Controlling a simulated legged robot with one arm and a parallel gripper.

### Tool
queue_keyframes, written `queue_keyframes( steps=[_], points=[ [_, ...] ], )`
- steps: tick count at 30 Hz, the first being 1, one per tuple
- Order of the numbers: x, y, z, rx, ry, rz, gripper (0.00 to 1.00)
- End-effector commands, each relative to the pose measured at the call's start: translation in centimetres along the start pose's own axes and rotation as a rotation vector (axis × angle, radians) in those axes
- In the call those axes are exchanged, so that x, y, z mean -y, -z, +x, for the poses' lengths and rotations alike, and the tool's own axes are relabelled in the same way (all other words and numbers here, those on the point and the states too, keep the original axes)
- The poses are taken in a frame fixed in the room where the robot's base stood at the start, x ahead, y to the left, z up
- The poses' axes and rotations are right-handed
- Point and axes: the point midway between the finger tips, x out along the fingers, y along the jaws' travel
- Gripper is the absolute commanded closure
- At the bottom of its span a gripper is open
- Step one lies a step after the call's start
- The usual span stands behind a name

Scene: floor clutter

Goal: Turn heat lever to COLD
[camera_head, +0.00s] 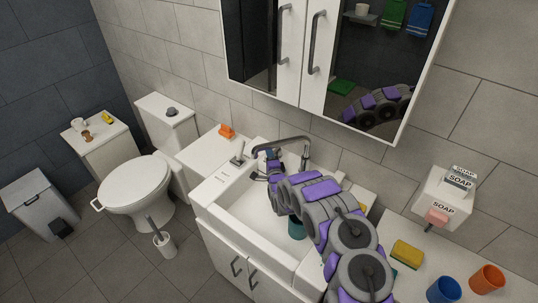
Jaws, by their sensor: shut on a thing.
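A white sink (246,213) stands against the tiled wall with a grey curved faucet (283,140) at its back. A grey lever (238,156) stands on the sink's back left rim. Small dark lettering lies on the rim in front of it, too small to read. My arm reaches in from the lower right across the basin. My gripper (270,163) is at the back of the basin, just under the faucet spout and to the right of the grey lever. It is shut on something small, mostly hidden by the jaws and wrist.
A mirrored cabinet (305,55) hangs above the sink and reflects my arm. A teal object (296,229) shows partly under my arm. A soap dispenser (440,200), yellow sponge (407,253), blue cup (444,290) and orange cup (487,279) are right. A toilet (135,185) is left.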

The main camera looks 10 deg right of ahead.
Motion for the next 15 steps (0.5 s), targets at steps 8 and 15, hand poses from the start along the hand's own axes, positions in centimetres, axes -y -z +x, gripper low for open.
queue_keyframes(
  steps=[8, 15],
  points=[
    [-0.52, -0.35, -0.2, 0.005, -0.011, 0.0, 0.53],
    [-0.2, -0.12, -0.23, 0.002, -0.005, 0.0, 0.45]
  ],
)
